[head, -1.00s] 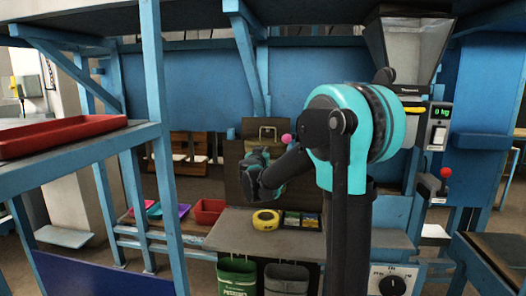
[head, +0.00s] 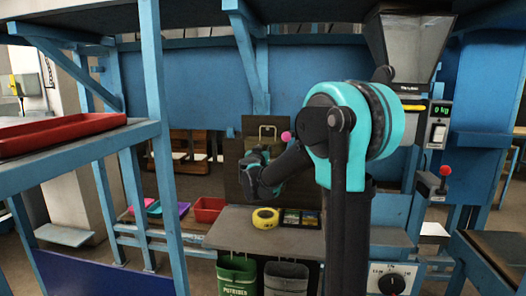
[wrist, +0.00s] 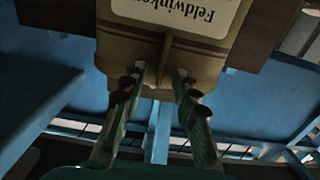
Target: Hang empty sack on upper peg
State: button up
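A khaki sack (wrist: 190,62) with a white, upside-down label reading "Feldwinke…" fills the top middle of the wrist view. My gripper (wrist: 158,88) points at it with two teal fingers standing apart. A narrow fold of the sack lies between the fingertips; I see no clear grip on it. In the head view my gripper (head: 257,172) is in front of the dark board (head: 233,165) and hides much of what is behind it. I cannot make out separate pegs.
A grey bench (head: 225,228) below holds a yellow ring (head: 265,218). A green sack (head: 237,275) and a grey sack (head: 286,277) hang under its front. A red tray (head: 60,135) sits on the left rack. A hopper (head: 408,45) stands right.

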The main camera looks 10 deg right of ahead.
jog(key=s+a+f+n+t+y, duration=0.1)
jog(key=s+a+n+y, duration=0.25)
jog(key=s, duration=0.45)
jog(key=s+a+n+y, duration=0.2)
jog(key=s+a+y, duration=0.3)
jog(key=s, duration=0.2)
jog(key=s+a+f+n+g+y, duration=0.1)
jog(key=s+f+n+g+y, duration=0.15)
jog(key=s+f+g, duration=0.65)
jog(key=s+d+f+m+g+h, duration=0.2)
jog(key=s+d+f, duration=0.4)
jog(key=s+f, duration=0.3)
jog(key=s+d+f+m+g+h, duration=0.2)
jog(key=s+d+f, duration=0.5)
jog(key=f, duration=0.6)
jog(key=s+g+h, duration=0.1)
jog(key=s, duration=0.1)
jog(key=shift+s+d+f, duration=0.15)
jog(key=shift+s+f, duration=0.15)
jog(key=shift+s, duration=0.1)
